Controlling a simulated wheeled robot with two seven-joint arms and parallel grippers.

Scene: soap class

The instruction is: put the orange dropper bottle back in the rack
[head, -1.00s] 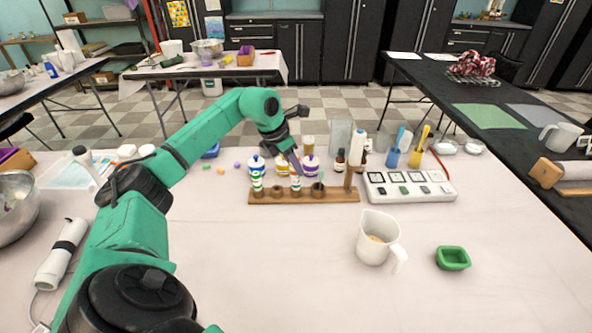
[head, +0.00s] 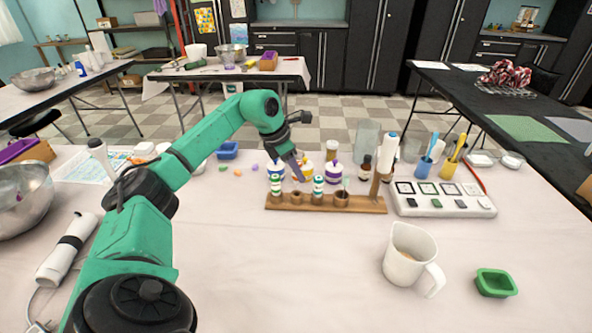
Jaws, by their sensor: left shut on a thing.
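The wooden rack (head: 368,205) stands on the pale table, right of my left arm. A white bottle with green bands (head: 275,184) stands in its left hole, and a similar banded bottle (head: 318,188) stands farther right. The hole between them (head: 296,199) looks free. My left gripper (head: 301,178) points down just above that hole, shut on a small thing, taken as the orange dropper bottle. The fingers and the jars behind hide most of it, so its colour and tilt are unclear. My right gripper is not in view.
Labelled jars (head: 333,171) and a brown bottle (head: 366,165) stand close behind the rack. A white tray with dark squares (head: 440,207) lies to its right. A white jug (head: 408,259) and green dish (head: 495,283) stand in front. The table before the rack is clear.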

